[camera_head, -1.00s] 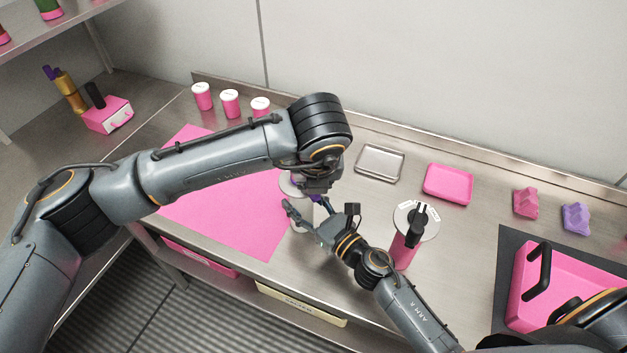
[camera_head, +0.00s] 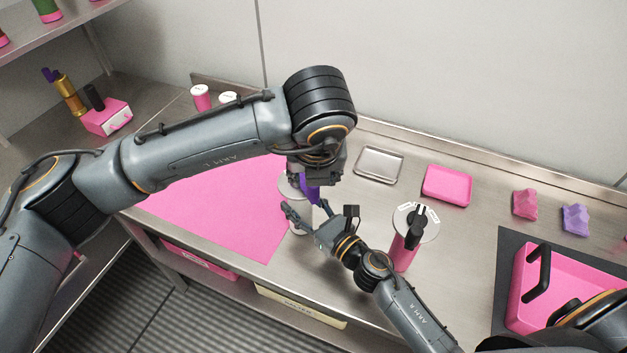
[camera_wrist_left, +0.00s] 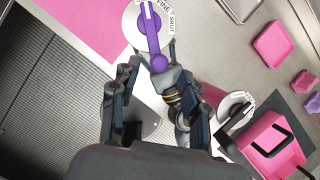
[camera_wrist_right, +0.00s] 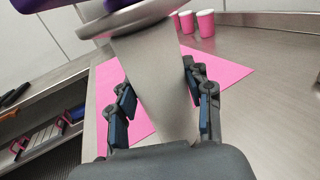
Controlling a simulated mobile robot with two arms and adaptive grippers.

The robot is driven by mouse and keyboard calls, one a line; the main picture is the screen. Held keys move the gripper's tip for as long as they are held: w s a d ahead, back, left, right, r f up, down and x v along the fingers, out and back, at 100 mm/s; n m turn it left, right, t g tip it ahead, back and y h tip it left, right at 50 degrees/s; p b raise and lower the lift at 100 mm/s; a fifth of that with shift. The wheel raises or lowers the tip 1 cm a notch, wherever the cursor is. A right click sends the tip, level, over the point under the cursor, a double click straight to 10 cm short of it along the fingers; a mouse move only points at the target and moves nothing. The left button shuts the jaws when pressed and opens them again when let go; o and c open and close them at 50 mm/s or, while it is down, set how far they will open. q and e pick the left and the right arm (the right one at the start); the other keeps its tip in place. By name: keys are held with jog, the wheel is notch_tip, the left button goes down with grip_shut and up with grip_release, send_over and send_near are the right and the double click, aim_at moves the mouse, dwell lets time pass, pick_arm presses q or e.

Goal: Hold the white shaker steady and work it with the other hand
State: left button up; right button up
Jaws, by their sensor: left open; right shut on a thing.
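The white shaker (camera_head: 298,228) stands upright at the right edge of the pink mat, partly hidden by my arms. Its pale round top (camera_wrist_left: 133,25) carries a purple lever (camera_wrist_left: 154,35), with the words FINE and SHUT on the rim. The purple lever also shows in the head view (camera_head: 311,189). My right gripper (camera_wrist_right: 163,98) is shut around the shaker's body (camera_wrist_right: 150,75), below the top. My left gripper (camera_wrist_left: 152,62) is open above the top, its fingers either side of the lever's near end; contact cannot be told.
A pink shaker (camera_head: 405,252) with a black lever stands close right of my right wrist. A metal tray (camera_head: 379,165) and a pink tray (camera_head: 447,185) lie behind. A pink crate (camera_head: 515,290) is at right. The pink mat (camera_head: 215,215) is bare where visible.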

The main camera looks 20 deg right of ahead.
pick_arm(q)
jog(key=v, duration=0.7)
pick_arm(e)
jog(key=o, duration=1.4)
pick_arm(q)
jog(key=shift+f, duration=0.1)
pick_arm(e)
jog(key=shift+o, duration=0.2)
